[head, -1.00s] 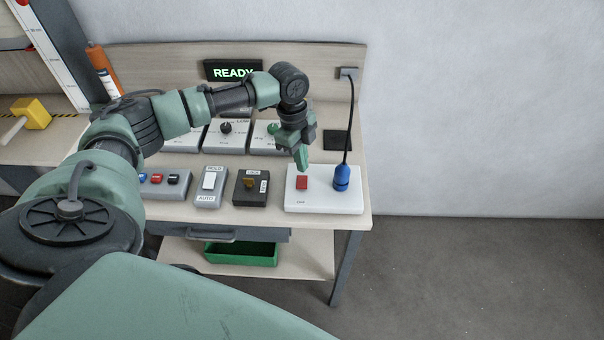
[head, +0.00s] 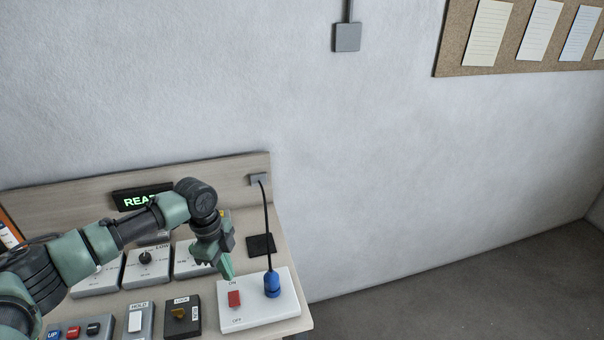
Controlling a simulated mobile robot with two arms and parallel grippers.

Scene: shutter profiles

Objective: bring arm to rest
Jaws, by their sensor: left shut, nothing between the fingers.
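My left gripper (head: 226,268) is shut and empty. It points down over the workbench, just above and behind the red rocker switch (head: 235,299). The switch sits on a white panel (head: 262,318) marked ON and OFF, and the fingertips look apart from it. A blue plug (head: 272,285) with a black cable stands upright on the same panel, right of the gripper. My left arm (head: 75,258) reaches in from the lower left and partly covers the grey dial boxes. My right gripper is out of view.
A lit display (head: 142,197) is partly hidden by my arm. A HOLD switch box (head: 137,322), a LOCK key box (head: 181,316) and a button box (head: 80,331) line the front. A grey dial box (head: 147,267) stands behind. Floor right of the bench is clear.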

